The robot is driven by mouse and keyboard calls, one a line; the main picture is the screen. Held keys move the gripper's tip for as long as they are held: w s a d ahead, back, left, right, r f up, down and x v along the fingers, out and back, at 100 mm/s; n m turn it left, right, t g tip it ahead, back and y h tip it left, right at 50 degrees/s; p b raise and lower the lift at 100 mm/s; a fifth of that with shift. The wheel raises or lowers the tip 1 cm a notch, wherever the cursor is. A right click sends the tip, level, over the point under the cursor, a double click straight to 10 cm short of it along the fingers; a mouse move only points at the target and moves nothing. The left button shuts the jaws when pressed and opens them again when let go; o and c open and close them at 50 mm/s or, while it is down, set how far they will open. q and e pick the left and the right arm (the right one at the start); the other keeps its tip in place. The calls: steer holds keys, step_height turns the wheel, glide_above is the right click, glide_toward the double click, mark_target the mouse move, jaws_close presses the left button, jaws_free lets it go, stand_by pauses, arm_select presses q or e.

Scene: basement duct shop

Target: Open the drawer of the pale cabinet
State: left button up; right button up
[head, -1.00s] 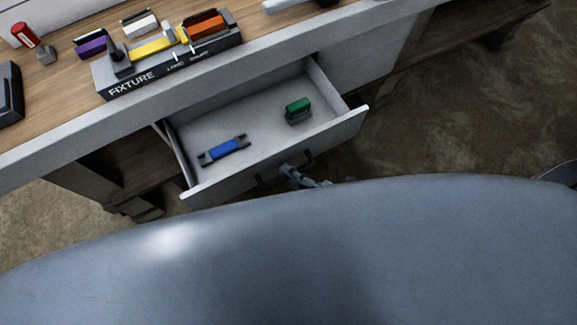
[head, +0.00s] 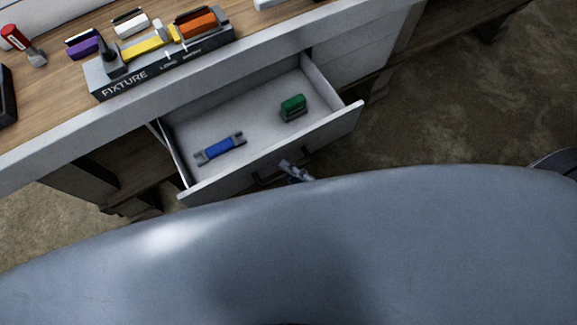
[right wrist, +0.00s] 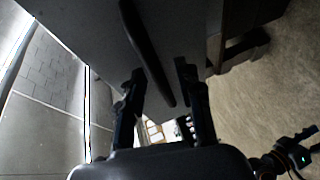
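The drawer (head: 240,122) of the pale cabinet (head: 345,55) stands pulled well out in the head view, its inside showing. A blue piece (head: 220,148) and a green piece (head: 293,107) lie in it. My right gripper (head: 290,167) is at the drawer front, by the dark handle (head: 265,177), mostly hidden by my own body. In the right wrist view, the fingers of my right gripper (right wrist: 160,70) are apart, with the dark handle bar (right wrist: 145,45) running between them and a gap on both sides.
The wooden worktop (head: 50,85) above the drawer carries a fixture block (head: 160,62) with coloured pieces, and a red-topped item (head: 20,40). Open brown floor (head: 450,110) lies to the right. A dark jointed object with a green light (right wrist: 290,158) shows low in the wrist view.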

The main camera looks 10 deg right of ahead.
steer(key=v, duration=1.1)
steer(key=shift+s+d+f, duration=0.1)
steer(key=d+f+m+g+h+p, duration=0.1)
steer(key=d+f+m+h, duration=0.4)
steer(key=f, duration=0.4)
steer(key=d+f+m+g+h+p, duration=0.1)
steer(key=d+f+m+h+p, duration=0.1)
steer(key=f+m, duration=0.55)
steer(key=s+d+f+m+g+h+p, duration=0.1)
steer(key=s+d+f+m+g+h, duration=0.1)
steer(key=s+f+m+g, duration=0.7)
steer(key=s+f+m+h, duration=0.1)
steer(key=s+f, duration=0.5)
steer(key=f, duration=0.2)
steer(key=shift+p, duration=0.4)
steer(key=shift+s, duration=0.1)
